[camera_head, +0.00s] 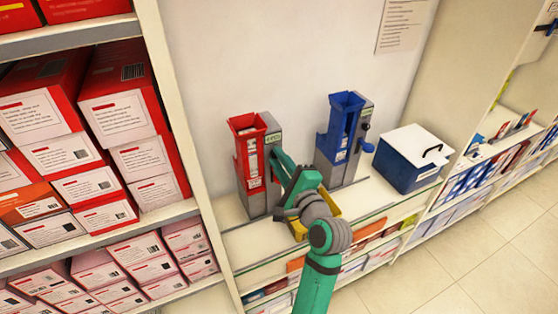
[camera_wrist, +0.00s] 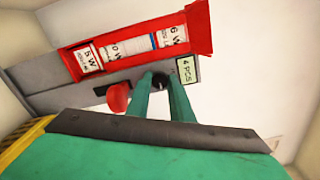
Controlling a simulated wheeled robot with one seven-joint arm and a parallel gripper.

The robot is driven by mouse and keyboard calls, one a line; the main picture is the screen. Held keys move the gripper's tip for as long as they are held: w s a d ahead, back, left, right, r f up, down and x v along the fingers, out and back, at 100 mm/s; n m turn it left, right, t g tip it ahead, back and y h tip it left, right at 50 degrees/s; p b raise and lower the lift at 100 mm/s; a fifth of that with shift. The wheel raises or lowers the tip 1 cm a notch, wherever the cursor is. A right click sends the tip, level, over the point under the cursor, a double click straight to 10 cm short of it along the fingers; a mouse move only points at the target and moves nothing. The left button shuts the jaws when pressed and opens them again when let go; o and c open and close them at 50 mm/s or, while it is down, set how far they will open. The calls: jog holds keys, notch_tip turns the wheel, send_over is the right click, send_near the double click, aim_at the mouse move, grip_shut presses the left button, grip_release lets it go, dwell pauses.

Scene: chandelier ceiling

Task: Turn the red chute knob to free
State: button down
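The red chute (camera_head: 249,150) stands on the shelf, fixed to a grey body (camera_head: 270,128). In the wrist view the red chute (camera_wrist: 135,45) runs across the top, with a "4 PCS" label (camera_wrist: 187,69) on the grey body. A small round black knob (camera_wrist: 160,80) and a red knob (camera_wrist: 118,97) sit on that body's side. My gripper (camera_wrist: 160,78) reaches up to it, its two green fingers on either side of the black knob. I cannot tell if they touch it. The red knob is outside the fingers. In the head view my gripper (camera_head: 278,162) hides both knobs.
A blue chute (camera_head: 340,125) with its own black and blue knobs stands to the right, then a blue box with a white lid (camera_head: 413,158). Shelves of red and white cartons (camera_head: 120,120) are at the left.

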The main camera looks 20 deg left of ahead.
jog(key=shift+n, duration=0.5)
jog(key=n, duration=0.3)
jog(key=shift+n, duration=0.4)
jog(key=n, duration=0.4)
jog(key=shift+f+n, duration=0.15)
jog(key=shift+n, duration=0.15)
jog(key=n, duration=0.4)
jog(key=shift+w+d+n, duration=0.1)
jog(key=shift+n, duration=2.1)
jog(key=c, duration=1.6)
grip_release()
jog(key=shift+o, duration=0.2)
